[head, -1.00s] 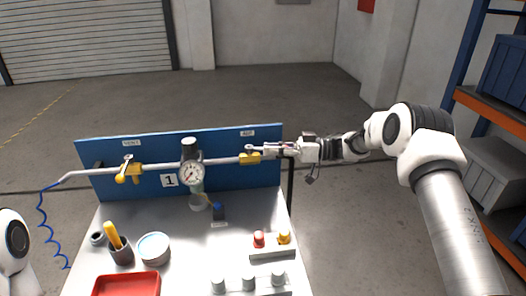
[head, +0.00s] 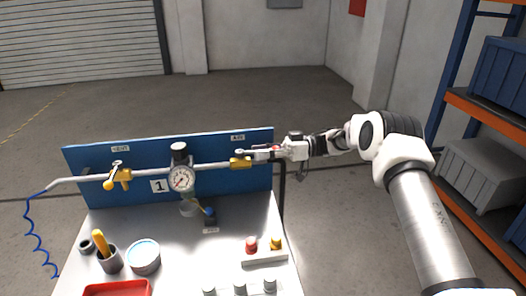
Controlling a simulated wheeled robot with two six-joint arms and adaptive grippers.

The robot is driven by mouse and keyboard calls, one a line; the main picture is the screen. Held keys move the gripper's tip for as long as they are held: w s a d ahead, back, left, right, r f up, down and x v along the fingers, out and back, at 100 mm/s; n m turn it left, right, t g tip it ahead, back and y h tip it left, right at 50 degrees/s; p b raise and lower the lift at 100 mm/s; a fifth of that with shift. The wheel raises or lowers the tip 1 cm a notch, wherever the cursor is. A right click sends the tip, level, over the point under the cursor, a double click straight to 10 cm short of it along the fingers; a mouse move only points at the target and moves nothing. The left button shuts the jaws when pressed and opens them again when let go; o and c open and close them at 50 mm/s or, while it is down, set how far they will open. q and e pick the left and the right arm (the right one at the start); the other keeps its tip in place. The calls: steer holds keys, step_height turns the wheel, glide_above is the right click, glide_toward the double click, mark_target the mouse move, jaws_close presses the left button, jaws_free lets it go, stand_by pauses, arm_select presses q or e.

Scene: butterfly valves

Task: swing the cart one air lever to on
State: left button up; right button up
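The cart one panel (head: 215,147) is a blue board with a number 1 plate (head: 158,186) and a grey pipe across it. The air valve (head: 240,162), a yellow body under the AIR label (head: 238,138), sits at the pipe's right end. My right gripper (head: 262,154) reaches in from the right, its fingertips beside this valve. My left gripper is out of view.
A yellow vent valve (head: 120,176) is at the pipe's left. A pressure gauge (head: 181,179) is mid-pipe. The bench below holds a cup with a yellow handle (head: 109,259), a round tub (head: 143,257), a red tray (head: 118,289) and a button box (head: 265,258). A shelf rack (head: 490,126) stands right.

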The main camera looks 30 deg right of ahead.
steer(key=shift+w+a, duration=0.1)
steer(key=v, duration=1.2)
steer(key=shift+r, duration=0.1)
